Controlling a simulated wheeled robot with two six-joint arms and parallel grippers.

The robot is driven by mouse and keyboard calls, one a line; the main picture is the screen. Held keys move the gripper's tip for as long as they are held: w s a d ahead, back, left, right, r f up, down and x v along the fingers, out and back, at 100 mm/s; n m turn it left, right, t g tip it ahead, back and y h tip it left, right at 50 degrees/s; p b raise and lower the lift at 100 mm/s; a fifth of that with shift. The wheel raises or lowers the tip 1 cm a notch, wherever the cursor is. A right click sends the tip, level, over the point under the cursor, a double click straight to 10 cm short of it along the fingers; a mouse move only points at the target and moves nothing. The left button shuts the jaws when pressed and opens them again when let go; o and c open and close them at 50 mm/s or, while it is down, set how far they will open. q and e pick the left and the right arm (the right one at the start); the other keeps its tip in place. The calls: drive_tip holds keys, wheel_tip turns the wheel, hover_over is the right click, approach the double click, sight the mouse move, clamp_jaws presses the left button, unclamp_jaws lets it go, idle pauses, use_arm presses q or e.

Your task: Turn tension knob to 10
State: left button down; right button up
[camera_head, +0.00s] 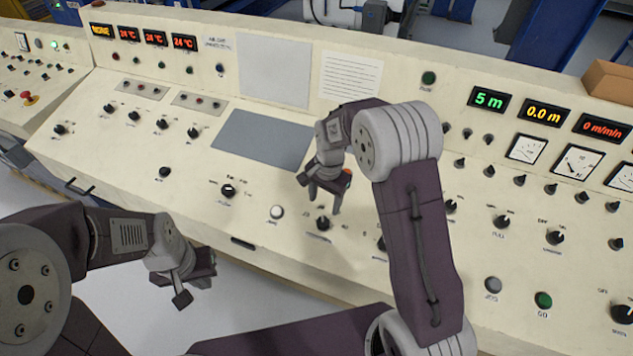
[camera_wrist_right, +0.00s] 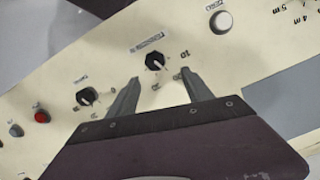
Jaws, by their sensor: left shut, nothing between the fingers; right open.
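The tension knob (camera_head: 323,223) is a small black dial with a pale pointer mark on the cream console. It also shows in the right wrist view (camera_wrist_right: 154,61), with a "10" printed beside it. My right gripper (camera_head: 323,204) is open above the panel near this knob. In the right wrist view its two fingertips (camera_wrist_right: 158,82) stand apart, and the knob shows between and just beyond them. I cannot tell whether they touch the panel. My left gripper (camera_head: 189,281) is shut and empty, in front of the console at the lower left, away from the knob.
A white button (camera_head: 276,212) and another black knob (camera_head: 228,190) lie left of the tension knob. A second black knob (camera_wrist_right: 87,96) shows in the right wrist view, near the left finger. A grey flat plate (camera_head: 262,138) lies behind. Several knobs and displays fill the right side.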

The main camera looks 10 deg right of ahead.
sight(324, 221)
drive_tip(key=shift+w+f, duration=0.15)
drive_tip(key=shift+w, duration=0.35)
drive_tip(key=s, duration=0.1)
drive_tip(key=s+f, duration=0.1)
drive_tip(key=s, duration=0.1)
drive_tip(key=shift+s, duration=0.3)
drive_tip(key=shift+s+a+f, duration=0.1)
drive_tip(key=shift+s+f, duration=0.1)
drive_tip(key=shift+f, duration=0.65)
drive_tip(key=w+f, duration=0.1)
drive_tip(key=f, duration=0.2)
drive_tip(key=w+f, duration=0.1)
drive_tip(key=f, duration=0.1)
drive_tip(key=shift+w+p, duration=0.3)
drive_tip(key=shift+p, duration=0.05)
drive_tip(key=shift+s+f, duration=0.1)
drive_tip(key=shift+f, duration=0.1)
drive_tip(key=shift+s+r, duration=0.2)
drive_tip(key=shift+s, duration=0.25)
drive_tip(key=shift+w+f, duration=0.15)
drive_tip(key=shift+w, duration=0.15)
drive_tip(key=c, duration=1.1)
use_arm(q)
drive_tip(key=shift+s+r, duration=0.7)
drive_tip(key=shift+s, duration=0.05)
use_arm(e)
clamp_jaws()
